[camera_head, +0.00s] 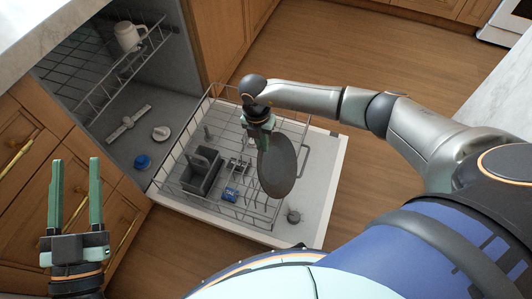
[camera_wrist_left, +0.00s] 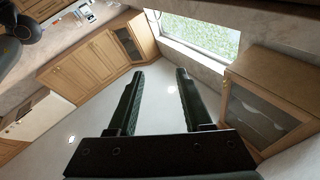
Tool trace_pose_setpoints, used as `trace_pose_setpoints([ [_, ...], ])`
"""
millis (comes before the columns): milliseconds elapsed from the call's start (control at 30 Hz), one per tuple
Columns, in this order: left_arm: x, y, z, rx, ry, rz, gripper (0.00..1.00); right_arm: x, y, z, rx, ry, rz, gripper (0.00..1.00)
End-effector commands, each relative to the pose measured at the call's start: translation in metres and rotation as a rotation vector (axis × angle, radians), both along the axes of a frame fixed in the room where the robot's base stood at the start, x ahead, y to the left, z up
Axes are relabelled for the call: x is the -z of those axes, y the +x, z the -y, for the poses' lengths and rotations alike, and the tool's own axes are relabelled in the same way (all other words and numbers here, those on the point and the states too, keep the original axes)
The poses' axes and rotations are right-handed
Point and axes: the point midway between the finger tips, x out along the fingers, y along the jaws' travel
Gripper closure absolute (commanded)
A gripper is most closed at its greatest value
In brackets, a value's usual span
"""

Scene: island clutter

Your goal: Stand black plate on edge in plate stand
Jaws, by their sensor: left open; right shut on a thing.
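The black plate (camera_head: 277,168) is dark and oval-looking, and hangs tilted over the right part of the pulled-out lower dishwasher rack (camera_head: 172,157). My right gripper (camera_head: 262,137) is shut on the plate's upper left edge. The plate hides part of the rack behind it. I cannot clearly make out a separate plate stand; a small dark wire-like piece (camera_head: 238,166) sits in the rack left of the plate. My left gripper (camera_head: 76,195) is open and empty, left of the dishwasher; its open fingers also show in the left wrist view (camera_wrist_left: 158,105).
A grey cutlery basket (camera_head: 200,174) and a small blue item (camera_head: 230,195) are in the lower rack. A white mug (camera_head: 127,36) stands in the upper rack. Wooden drawers (camera_head: 25,155) are near my left gripper.

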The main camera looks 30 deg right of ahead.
Motion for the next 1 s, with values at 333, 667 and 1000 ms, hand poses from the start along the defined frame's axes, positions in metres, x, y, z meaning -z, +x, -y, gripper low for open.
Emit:
trace_pose_setpoints([
  [333,0.020,0.005,-0.002,-0.013,-0.001,-0.089,0.50,-0.006,0.001,-0.001,0.000,0.000,0.001,1.00],
  [667,0.040,0.007,-0.003,-0.024,-0.001,-0.171,0.50,-0.010,0.001,-0.001,0.000,0.000,0.001,1.00],
  [1000,0.060,0.009,-0.004,-0.035,-0.001,-0.255,0.50,-0.014,0.001,-0.001,0.000,0.000,0.001,1.00],
])
